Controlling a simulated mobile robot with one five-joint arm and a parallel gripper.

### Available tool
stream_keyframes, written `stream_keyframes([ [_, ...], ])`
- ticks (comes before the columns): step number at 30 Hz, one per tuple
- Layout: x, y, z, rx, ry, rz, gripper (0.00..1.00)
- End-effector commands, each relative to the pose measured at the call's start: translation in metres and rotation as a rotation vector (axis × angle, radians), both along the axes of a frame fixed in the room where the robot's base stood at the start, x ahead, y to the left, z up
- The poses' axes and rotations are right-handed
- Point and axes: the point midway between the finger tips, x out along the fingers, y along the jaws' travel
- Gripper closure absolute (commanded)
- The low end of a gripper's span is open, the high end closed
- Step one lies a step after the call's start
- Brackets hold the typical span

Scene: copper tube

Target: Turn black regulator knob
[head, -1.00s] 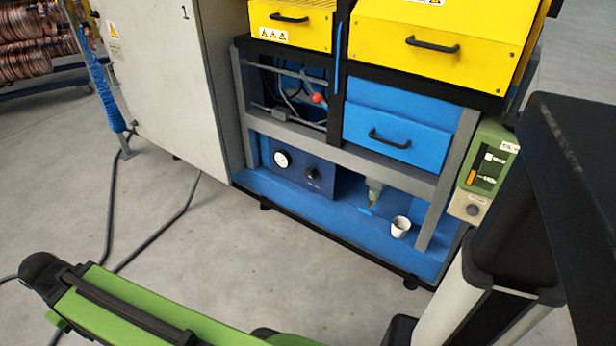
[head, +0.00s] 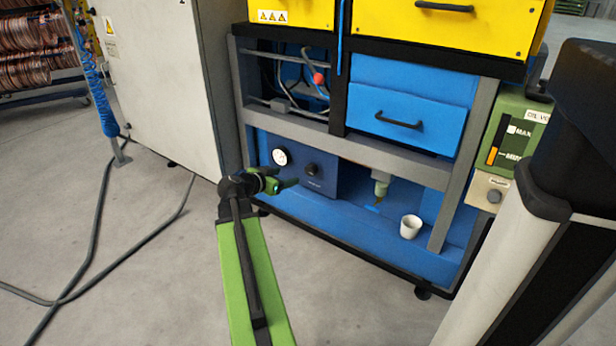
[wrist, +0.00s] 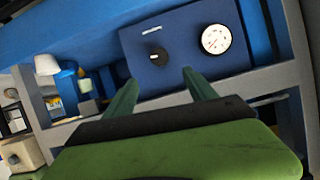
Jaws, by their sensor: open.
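The black regulator knob (head: 311,169) sits on a dark blue panel (head: 322,184) in the lower bay of the machine, right of a round white gauge (head: 281,157). In the wrist view, which is turned over, the knob (wrist: 157,54) shows with a pale pointer mark, left of the gauge (wrist: 216,39). My gripper (head: 285,183) is in front of the panel, below and left of the knob in the head view. In the wrist view my gripper (wrist: 160,88) has its two green fingers spread and empty. The knob appears beyond the fingertips, apart from them.
A grey frame bar (head: 350,155) crosses above the bay. A white cup (head: 410,227) and a small filter bowl (head: 380,186) stand to the right. A red ball knob (head: 318,78) is above. Grey hoses (head: 95,240) lie on the floor at left.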

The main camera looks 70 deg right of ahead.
Motion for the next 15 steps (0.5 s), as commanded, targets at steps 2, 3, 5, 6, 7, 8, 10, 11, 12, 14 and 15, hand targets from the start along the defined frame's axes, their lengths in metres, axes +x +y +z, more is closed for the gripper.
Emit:
stream_keyframes([
  [2, -0.003, -0.013, -0.009, 0.001, 0.0, -0.002, 0.35],
  [3, -0.004, -0.021, -0.013, 0.001, 0.0, -0.003, 0.35],
  [5, -0.007, -0.035, -0.02, 0.001, 0.0, -0.003, 0.35],
  [6, -0.009, -0.044, -0.024, 0.001, 0.0, -0.003, 0.35],
  [7, -0.011, -0.051, -0.027, 0.001, 0.001, -0.003, 0.35],
  [8, -0.013, -0.058, -0.03, 0.001, 0.001, -0.003, 0.35],
  [10, -0.016, -0.074, -0.037, 0.002, -0.001, -0.002, 0.35],
  [11, -0.018, -0.081, -0.04, 0.002, 0.0, -0.003, 0.35],
  [12, -0.02, -0.09, -0.044, 0.002, 0.0, -0.002, 0.35],
  [14, -0.024, -0.103, -0.049, 0.002, 0.0, -0.002, 0.35],
  [15, -0.026, -0.111, -0.052, 0.002, 0.0, -0.003, 0.35],
])
